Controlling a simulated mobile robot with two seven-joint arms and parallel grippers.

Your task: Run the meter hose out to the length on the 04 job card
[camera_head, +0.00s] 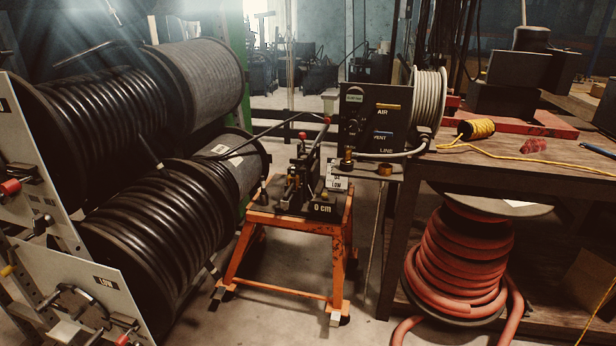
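A hose meter (296,190) sits on an orange stand (285,218) in the middle of the view. Its front plate (323,209) reads "0 cm". A small white card (337,180) stands at its right side; "LOW" is legible, the rest is too small to be sure of. Black hose is wound on an upper reel (105,100) and a lower reel (165,225) at the left. A dark line (268,131) slopes from the lower reel's side toward the meter; whether it is hose threaded through it I cannot tell. Neither of my grippers is in view.
A plate marked "LOW" (106,283) fronts the lower reel. A control box (372,118) with "AIR", "VENT" and "LINE" labels stands behind the meter. A wooden bench (520,160) is at right, with a red hose coil (462,260) below. Bare floor lies around the stand.

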